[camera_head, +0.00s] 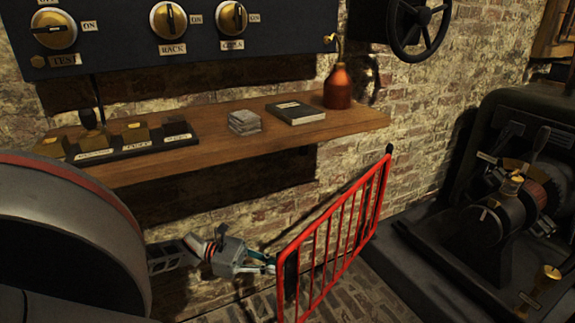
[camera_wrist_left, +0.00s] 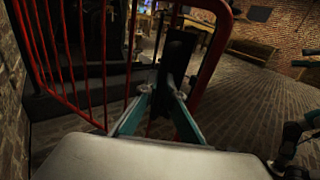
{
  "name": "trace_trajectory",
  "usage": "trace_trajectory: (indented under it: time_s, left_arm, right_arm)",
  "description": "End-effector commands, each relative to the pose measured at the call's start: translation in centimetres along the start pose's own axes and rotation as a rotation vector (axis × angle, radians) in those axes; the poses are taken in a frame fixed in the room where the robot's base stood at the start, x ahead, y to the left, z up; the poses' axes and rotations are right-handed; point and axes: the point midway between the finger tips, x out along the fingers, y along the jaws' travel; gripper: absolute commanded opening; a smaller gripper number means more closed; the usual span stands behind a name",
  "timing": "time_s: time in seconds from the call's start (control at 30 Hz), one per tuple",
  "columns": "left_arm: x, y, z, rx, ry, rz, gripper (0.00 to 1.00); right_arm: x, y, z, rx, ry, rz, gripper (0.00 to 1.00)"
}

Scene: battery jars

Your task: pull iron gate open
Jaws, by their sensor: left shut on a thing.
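The iron gate is a red barred panel (camera_head: 281,292) in the head view. It stands at a slant to the brick wall, its near end toward the lower middle and its far end by a dark post. My left gripper (camera_head: 270,265) reaches in from the left at the gate's near end. In the left wrist view, its teal fingers (camera_wrist_left: 161,92) are shut on a dark upright handle (camera_wrist_left: 180,55) beside the gate's red end post (camera_wrist_left: 218,50). The exact contact is dim. My right gripper is not clearly seen in either view.
A dark machine (camera_head: 510,200) stands right of the gate. In the left wrist view, open brick floor (camera_wrist_left: 255,100) lies right of the gate.

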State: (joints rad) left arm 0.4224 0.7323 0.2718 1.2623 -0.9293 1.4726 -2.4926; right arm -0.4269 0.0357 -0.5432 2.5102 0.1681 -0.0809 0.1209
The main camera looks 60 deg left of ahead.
Motion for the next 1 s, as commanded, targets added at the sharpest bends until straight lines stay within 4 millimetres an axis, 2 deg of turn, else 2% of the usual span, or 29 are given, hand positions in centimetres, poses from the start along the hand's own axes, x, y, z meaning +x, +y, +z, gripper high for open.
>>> trace_trajectory:
  time_s: [0.43, 0.5, 0.53, 0.87, 1.0]
  left_arm:
    - [-0.3, 0.4, 0.2, 0.004, 0.0, 0.001, 0.0]
    - [-0.3, 0.4, 0.2, 0.004, 0.0, 0.001, 0.23]
    - [-0.3, 0.4, 0.2, 0.003, -0.001, 0.001, 0.24]
    - [-0.4, 0.2, 0.1, 0.0, -0.002, -0.003, 0.24]
    - [-1.6, 0.3, 0.1, 0.0, 0.001, -0.002, 0.24]
  right_arm:
    - [0.0, -0.1, 0.0, 0.002, 0.0, -0.002, 0.4]
    - [0.0, -0.1, 0.0, 0.002, 0.0, -0.002, 0.4]
    - [0.0, -0.1, 0.0, 0.002, 0.0, -0.002, 0.4]
    - [0.0, -0.1, 0.1, 0.003, -0.003, -0.002, 0.4]
    - [0.0, -0.1, 0.1, 0.002, -0.002, -0.002, 0.4]
